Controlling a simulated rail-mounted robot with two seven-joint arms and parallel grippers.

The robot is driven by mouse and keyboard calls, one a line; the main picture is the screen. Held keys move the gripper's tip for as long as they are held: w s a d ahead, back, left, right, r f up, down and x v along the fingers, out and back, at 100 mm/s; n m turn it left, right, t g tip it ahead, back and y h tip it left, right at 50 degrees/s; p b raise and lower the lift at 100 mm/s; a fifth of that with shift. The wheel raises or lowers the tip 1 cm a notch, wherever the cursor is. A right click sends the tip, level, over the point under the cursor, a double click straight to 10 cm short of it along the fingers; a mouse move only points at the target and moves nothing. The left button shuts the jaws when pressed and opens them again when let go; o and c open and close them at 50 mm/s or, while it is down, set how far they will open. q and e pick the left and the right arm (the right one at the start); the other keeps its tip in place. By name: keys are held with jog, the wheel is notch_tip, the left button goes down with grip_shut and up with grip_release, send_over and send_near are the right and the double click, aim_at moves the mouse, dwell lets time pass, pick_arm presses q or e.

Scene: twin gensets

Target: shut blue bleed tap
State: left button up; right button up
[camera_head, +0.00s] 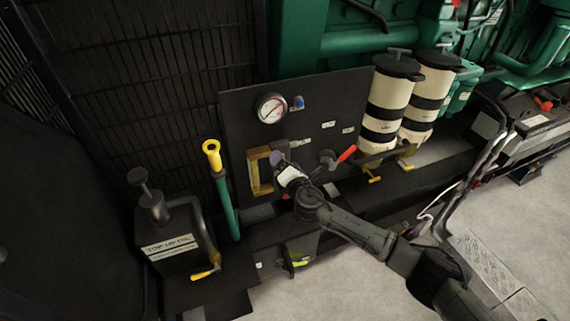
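The blue tap (298,102) is small and sits on the dark upright panel (240,120), just right of a round gauge (271,108). Its handle is too small to tell its exact position. My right arm comes in from the lower right. My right gripper (281,166) is in front of the panel, below the tap and apart from it, beside a yellow frame (255,172). The fingers are too small to tell open from shut. My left gripper is not in view.
A red-handled lever (347,153) sticks out right of my gripper. Two cream-and-black filter canisters (388,100) stand further right. A green pipe with a yellow top (212,150) and a black top-up box (175,240) stand left. Grey floor (340,285) is open in front.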

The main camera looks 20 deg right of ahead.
jog(key=shift+c, duration=0.2)
jog(key=shift+c, duration=0.8)
jog(key=c, duration=0.6)
